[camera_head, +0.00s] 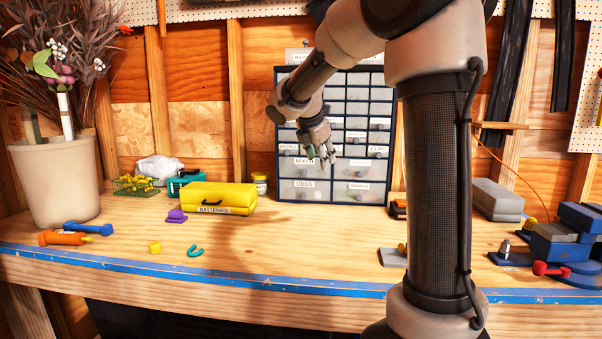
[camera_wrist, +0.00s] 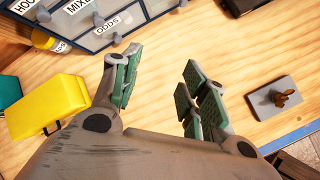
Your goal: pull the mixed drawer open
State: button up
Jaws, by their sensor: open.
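The drawer cabinet (camera_head: 279,120) stands at the back of the bench, with dark frame and pale labelled drawers. The mixed drawer (camera_head: 303,167), labelled MIXED, is in its lower left part, above the wide ODDS drawer (camera_head: 304,190). It looks shut. The wrist view shows part of the MIXED label (camera_wrist: 78,5) at the top edge, cut off. My gripper (camera_head: 322,156) is open, with its fingers in front of the lower drawers, just right of the MIXED label.
A yellow BATTERIES case (camera_head: 219,198), a teal box (camera_head: 186,183) and a yellow-lidded jar (camera_head: 260,183) stand left of the cabinet. A grey plate with a brown knob (camera_wrist: 275,97) lies to the right. The bench directly before the cabinet is mostly clear.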

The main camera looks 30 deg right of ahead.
aim_at(303, 172)
jog(key=w+d+f+n, duration=0.1)
jog(key=w+f+n, duration=0.2)
jog(key=w, duration=0.3)
jog(key=w+d+f+n+h, duration=0.1)
jog(key=w+f+n, duration=0.2)
jog(key=w, duration=0.4)
jog(key=w+d+f+n+t, duration=0.1)
jog(key=w+f+n, duration=0.2)
jog(key=w, duration=0.3)
jog(key=shift+w+d+f+n, duration=0.1)
jog(key=shift+w+d+n, duration=0.25)
jog(key=shift+n, duration=0.35)
jog(key=shift+w+d+f, duration=0.3)
jog(key=shift+w+f, duration=0.05)
jog(key=shift+f, duration=0.1)
grip_shut()
